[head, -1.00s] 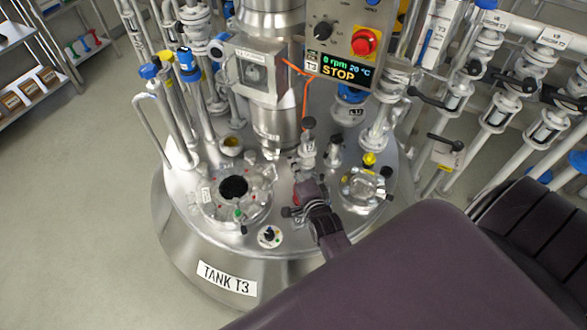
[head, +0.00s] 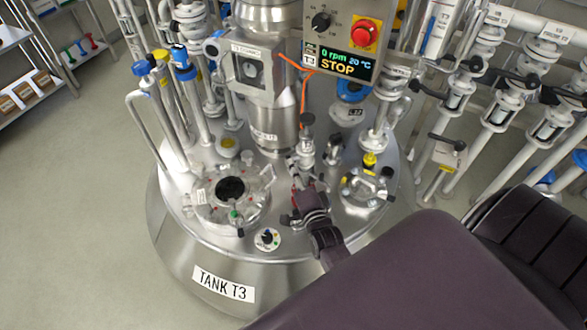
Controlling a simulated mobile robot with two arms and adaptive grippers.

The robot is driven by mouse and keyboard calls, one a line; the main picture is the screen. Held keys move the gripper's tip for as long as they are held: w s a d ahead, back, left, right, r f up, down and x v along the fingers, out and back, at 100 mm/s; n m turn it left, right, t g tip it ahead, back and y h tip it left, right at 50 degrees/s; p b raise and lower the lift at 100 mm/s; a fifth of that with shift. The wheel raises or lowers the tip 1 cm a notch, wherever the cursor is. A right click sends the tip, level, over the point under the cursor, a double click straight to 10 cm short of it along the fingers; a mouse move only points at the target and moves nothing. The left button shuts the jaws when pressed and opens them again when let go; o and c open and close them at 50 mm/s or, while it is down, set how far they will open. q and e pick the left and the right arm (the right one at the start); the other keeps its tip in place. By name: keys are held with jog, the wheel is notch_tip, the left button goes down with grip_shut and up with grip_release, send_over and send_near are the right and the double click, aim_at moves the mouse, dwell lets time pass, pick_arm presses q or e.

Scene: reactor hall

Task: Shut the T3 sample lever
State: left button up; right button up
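Tank T3 (head: 172,230) stands in the middle, with its steel lid full of fittings. A slim upright valve fitting (head: 306,150) with a dark knob on top rises from the lid behind my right gripper. My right gripper (head: 298,203) is low over the lid, right at the foot of this fitting. A small red part shows at its fingers; I cannot tell whether it is the sample lever. The fingers are too small and dark to tell whether they are open or shut, or whether they touch anything. The lever is not clearly made out. My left gripper is out of view.
An open-looking round port (head: 230,190) is left of the gripper, and a clamped sight port (head: 364,190) is to its right. A small dial (head: 267,239) sits in front. The control box (head: 340,40) reads STOP. Pipes and valves (head: 500,110) crowd the right. Floor at left is clear.

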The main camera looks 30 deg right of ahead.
jog(key=shift+o, duration=1.2)
jog(key=v, duration=0.7)
jog(key=shift+s, duration=0.25)
